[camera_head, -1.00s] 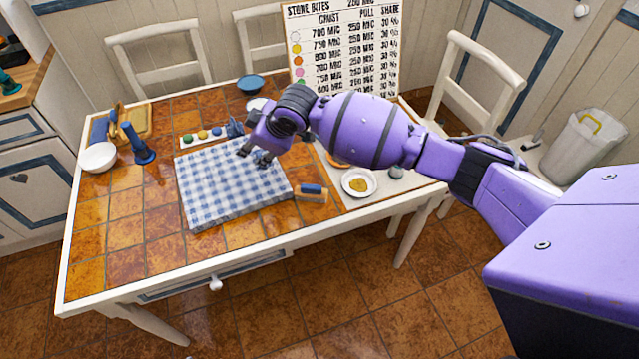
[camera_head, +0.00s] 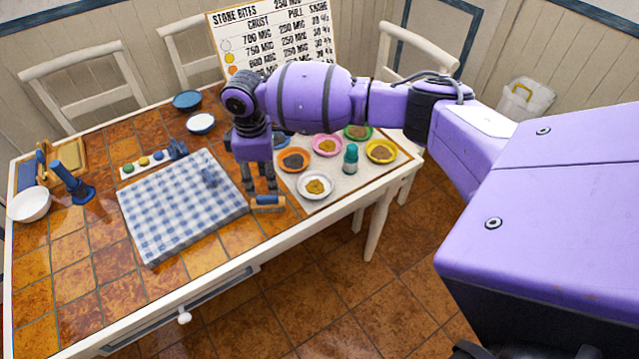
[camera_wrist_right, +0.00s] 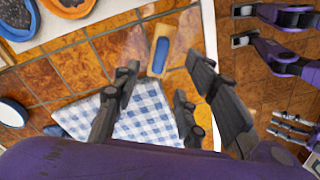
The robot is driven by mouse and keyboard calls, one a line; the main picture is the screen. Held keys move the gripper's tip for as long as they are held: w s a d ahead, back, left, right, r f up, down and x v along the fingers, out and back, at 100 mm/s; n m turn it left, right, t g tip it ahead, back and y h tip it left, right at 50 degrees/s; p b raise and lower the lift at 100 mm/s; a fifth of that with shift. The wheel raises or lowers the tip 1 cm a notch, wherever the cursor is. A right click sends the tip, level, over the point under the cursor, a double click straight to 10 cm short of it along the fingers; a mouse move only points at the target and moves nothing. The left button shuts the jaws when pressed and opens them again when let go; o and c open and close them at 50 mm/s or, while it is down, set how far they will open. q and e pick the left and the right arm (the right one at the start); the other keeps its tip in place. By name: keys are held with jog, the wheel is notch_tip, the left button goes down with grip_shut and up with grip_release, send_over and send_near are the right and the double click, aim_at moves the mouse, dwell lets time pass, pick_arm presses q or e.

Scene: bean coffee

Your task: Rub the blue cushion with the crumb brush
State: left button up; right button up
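The crumb brush (camera_head: 267,203), a wooden block with a blue part, lies at the table's front edge, right of the checked cloth. It also shows in the right wrist view (camera_wrist_right: 161,50). My right gripper (camera_head: 260,188) points down just above it, open and empty; in the wrist view its fingers (camera_wrist_right: 165,72) are spread, with the brush beyond the tips.
A pale mat (camera_head: 325,193) right of the gripper holds several coloured bowls and a teal bottle (camera_head: 351,158). A strip with coloured dots (camera_head: 146,163), a blue tool (camera_head: 72,182) and a white bowl (camera_head: 29,204) stand left. A menu board (camera_head: 275,40) stands behind.

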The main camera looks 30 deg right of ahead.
aim_at(266, 196)
notch_tip(266, 196, down, 5)
jog(key=shift+s+r+b, duration=0.1)
jog(key=shift+b, duration=0.75)
jog(key=shift+f, duration=0.9)
jog(key=shift+c, duration=0.4)
jog(key=shift+w+r, duration=0.1)
jog(key=shift+w, duration=0.1)
grip_shut()
